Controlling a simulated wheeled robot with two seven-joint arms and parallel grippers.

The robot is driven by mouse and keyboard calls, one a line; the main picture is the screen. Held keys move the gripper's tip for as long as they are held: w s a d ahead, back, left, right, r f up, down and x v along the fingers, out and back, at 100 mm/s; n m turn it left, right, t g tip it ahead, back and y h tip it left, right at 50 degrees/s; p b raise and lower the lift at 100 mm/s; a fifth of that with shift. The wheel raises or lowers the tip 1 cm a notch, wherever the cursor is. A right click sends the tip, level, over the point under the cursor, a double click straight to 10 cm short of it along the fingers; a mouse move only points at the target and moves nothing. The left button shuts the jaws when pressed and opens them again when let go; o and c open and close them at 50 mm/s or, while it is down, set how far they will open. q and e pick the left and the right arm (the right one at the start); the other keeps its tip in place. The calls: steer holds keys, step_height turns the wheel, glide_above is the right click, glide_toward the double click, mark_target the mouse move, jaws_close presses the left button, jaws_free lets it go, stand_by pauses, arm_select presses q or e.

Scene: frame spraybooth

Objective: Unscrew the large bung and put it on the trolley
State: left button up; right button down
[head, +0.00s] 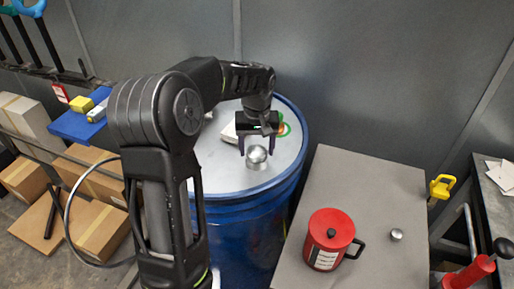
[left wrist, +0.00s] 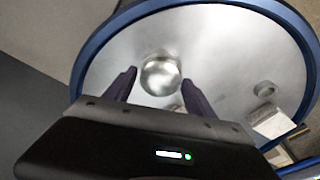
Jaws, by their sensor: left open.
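The large bung (head: 257,157) is a shiny silver knob on the pale lid of the blue drum (head: 240,225). It also shows in the left wrist view (left wrist: 160,75), between the fingertips. My left gripper (head: 256,149) is open above the drum lid, its two dark fingers pointing down on either side of the bung with gaps visible. In the left wrist view the gripper (left wrist: 158,78) holds nothing. The trolley (head: 345,180) has a flat grey top and stands right of the drum. My right gripper is out of view.
A red can (head: 328,240) with a black handle and a small silver cap (head: 397,234) stand on the trolley's near part; its far part is clear. A small ring (left wrist: 265,89) and pale block (left wrist: 270,122) are on the lid. Cardboard boxes (head: 100,225) stand left.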

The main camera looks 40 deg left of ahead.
arm_select(q)
steer(key=shift+m, duration=0.3)
steer(key=m, duration=0.4)
steer(key=shift+h, duration=0.3)
steer(key=shift+m, duration=0.9)
steer(key=m, duration=0.3)
steer(key=shift+h, duration=0.3)
steer(key=shift+m, duration=0.5)
steer(key=m, duration=0.3)
